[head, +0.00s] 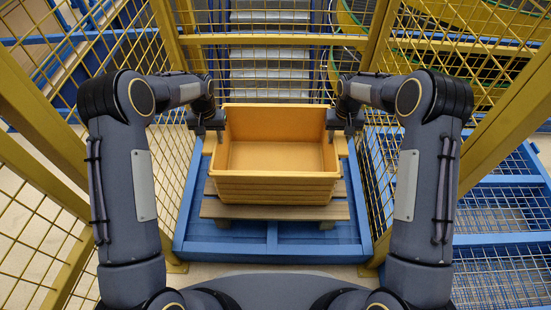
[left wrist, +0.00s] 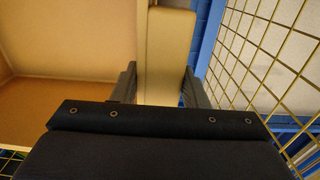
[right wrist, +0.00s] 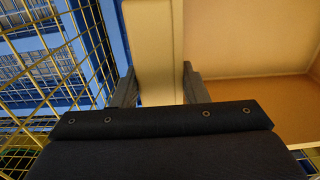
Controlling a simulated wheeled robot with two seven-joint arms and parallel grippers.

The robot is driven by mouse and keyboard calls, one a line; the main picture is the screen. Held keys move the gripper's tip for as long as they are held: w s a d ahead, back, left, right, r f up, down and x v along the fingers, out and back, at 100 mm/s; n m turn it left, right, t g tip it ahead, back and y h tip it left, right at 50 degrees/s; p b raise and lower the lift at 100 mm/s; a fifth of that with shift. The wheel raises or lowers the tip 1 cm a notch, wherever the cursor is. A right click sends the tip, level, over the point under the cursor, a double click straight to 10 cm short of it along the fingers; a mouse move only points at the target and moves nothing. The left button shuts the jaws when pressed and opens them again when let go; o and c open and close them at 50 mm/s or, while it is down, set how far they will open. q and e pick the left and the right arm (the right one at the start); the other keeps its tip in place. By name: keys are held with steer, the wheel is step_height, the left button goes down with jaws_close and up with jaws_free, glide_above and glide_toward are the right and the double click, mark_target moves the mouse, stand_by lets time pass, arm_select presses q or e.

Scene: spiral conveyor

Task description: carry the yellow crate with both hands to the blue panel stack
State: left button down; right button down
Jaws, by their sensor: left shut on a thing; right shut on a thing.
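The yellow crate (head: 277,188) is empty and upright in the middle of the head view, on or just above a wooden pallet (head: 275,211); I cannot tell whether they touch. My left gripper (head: 212,128) is shut on the crate's left side wall. The left wrist view shows its fingers (left wrist: 156,88) on both sides of the pale wall edge. My right gripper (head: 343,126) is shut on the right side wall, and its fingers (right wrist: 160,88) straddle that edge in the right wrist view. I cannot make out a blue panel stack for certain.
The pallet stands on a blue platform (head: 225,250). Yellow mesh fence (head: 40,215) and posts stand close on the left, and yellow posts (head: 515,115) and blue mesh frames (head: 495,240) on the right. A roller conveyor (head: 270,55) runs behind the crate.

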arm_select(q)
steer(key=shift+w+r, duration=0.1)
arm_select(e)
steer(key=shift+w+r, duration=0.1)
steer(key=shift+r, duration=0.05)
